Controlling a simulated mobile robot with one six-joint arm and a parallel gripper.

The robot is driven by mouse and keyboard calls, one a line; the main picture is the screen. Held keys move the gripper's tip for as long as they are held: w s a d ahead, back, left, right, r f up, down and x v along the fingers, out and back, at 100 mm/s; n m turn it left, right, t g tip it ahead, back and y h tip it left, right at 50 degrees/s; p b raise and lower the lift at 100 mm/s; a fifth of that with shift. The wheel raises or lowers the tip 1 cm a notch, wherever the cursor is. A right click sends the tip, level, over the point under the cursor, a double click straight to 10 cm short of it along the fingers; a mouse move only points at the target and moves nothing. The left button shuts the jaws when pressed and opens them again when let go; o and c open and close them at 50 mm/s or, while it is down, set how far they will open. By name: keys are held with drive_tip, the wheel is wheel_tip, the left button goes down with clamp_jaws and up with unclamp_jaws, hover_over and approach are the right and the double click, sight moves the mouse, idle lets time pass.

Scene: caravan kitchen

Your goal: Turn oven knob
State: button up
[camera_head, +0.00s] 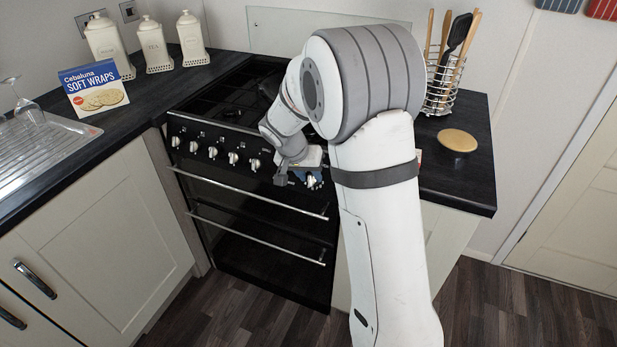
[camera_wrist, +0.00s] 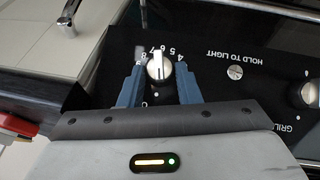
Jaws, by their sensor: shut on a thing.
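The oven knob (camera_wrist: 157,66) is a round silver dial with a pale raised bar, on the cooker's black front panel in the wrist view. Its bar stands about upright in that picture, with upside-down numbers printed around it. My gripper (camera_wrist: 160,72) is shut on this knob, with one blue-grey finger on each side of it. In the head view my gripper (camera_head: 298,174) is at the right end of the knob row on the cooker (camera_head: 265,245), and my arm hides part of the panel. The oven doors look closed.
Several other knobs (camera_head: 233,158) line the panel to the left. Two door rails (camera_head: 250,195) run below them. The right worktop (camera_head: 470,183) holds a utensil rack (camera_head: 440,97) and a round wooden-topped item (camera_head: 457,140). A wraps box (camera_head: 93,88) stands on the left worktop.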

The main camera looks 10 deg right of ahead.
drive_tip(key=f+n+t+h+b, duration=0.1)
drive_tip(key=n+h, duration=0.3)
drive_tip(key=n, duration=0.2)
drive_tip(key=a+n+t+h+b, duration=0.1)
drive_tip(key=n+t+h, duration=0.1)
drive_tip(key=n+h, duration=0.3)
drive_tip(key=f+n+t+h+b, duration=0.1)
drive_tip(key=n+h, duration=0.3)
drive_tip(key=n, duration=0.5)
drive_tip(key=shift+s+a+f+t+b, duration=0.2)
drive_tip(key=shift+a+f+t+b, duration=0.15)
drive_tip(key=shift+t, duration=0.25)
drive_tip(key=shift+n, duration=0.3)
drive_tip(key=o, duration=1)
drive_tip(key=shift+f, duration=0.1)
approach(303, 184)
drive_tip(key=shift+s+d+r, duration=0.85)
drive_tip(key=shift+s+r, duration=0.1)
drive_tip(key=shift+r, duration=0.2)
